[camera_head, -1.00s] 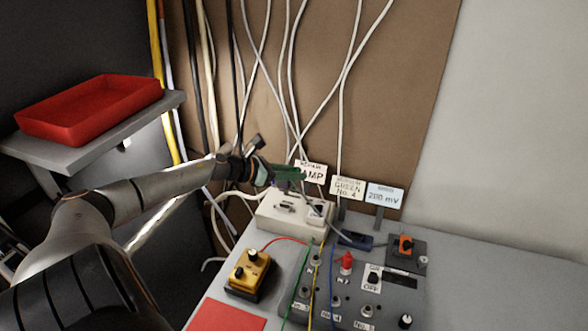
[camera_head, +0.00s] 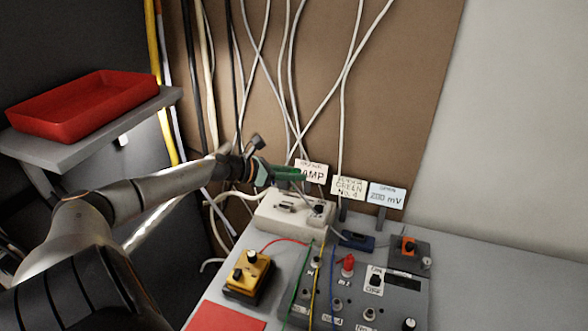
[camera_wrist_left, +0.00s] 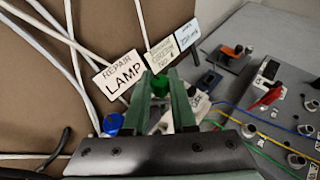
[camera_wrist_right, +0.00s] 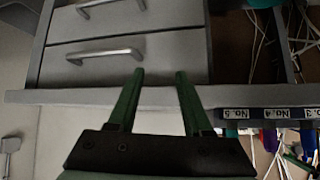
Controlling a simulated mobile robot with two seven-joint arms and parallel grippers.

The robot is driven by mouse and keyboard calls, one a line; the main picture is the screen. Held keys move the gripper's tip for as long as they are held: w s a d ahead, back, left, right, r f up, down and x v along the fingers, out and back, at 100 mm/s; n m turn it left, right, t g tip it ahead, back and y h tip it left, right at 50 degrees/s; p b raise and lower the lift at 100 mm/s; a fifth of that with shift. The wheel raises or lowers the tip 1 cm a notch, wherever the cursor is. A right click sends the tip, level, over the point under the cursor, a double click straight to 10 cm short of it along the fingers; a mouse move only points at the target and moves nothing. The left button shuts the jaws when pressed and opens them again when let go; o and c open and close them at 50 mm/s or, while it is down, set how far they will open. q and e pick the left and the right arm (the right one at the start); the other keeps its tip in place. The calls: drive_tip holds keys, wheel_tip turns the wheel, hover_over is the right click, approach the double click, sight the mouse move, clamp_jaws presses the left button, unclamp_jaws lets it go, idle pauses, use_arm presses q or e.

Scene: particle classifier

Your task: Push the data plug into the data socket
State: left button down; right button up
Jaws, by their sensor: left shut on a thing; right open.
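My left gripper (camera_head: 300,173) hangs above the white box (camera_head: 268,219) with sockets on its top, close to the REPAIR LAMP card. A grey piece (camera_head: 319,211) sits on the right end of the white box. I cannot tell for sure which part is the data plug or the data socket. My right gripper (camera_wrist_right: 158,75) is open and empty, in front of a drawer unit.
Behind the white box stand the REPAIR LAMP card (camera_head: 312,172), the GREEN No. 4 card (camera_head: 348,187) and the mV card (camera_head: 387,195). A yellow box (camera_head: 247,272) and a grey panel with knobs (camera_head: 350,300) lie in front. A red tray (camera_head: 85,107) is on a shelf at left.

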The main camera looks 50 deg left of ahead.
sight(293, 191)
use_arm(q)
drive_tip(key=shift+f+b, duration=1.65)
drive_tip(key=shift+f, duration=0.5)
drive_tip(key=shift+f+b, duration=1.4)
idle(0.4)
drive_tip(key=c, duration=0.6)
unclamp_jaws()
drive_tip(key=shift+c, duration=0.2)
drive_tip(key=shift+s+a+r, duration=0.1)
drive_tip(key=shift+s, duration=0.05)
drive_tip(key=shift+v, duration=1.15)
drive_tip(key=p+v, duration=0.4)
drive_tip(key=v, duration=0.6)
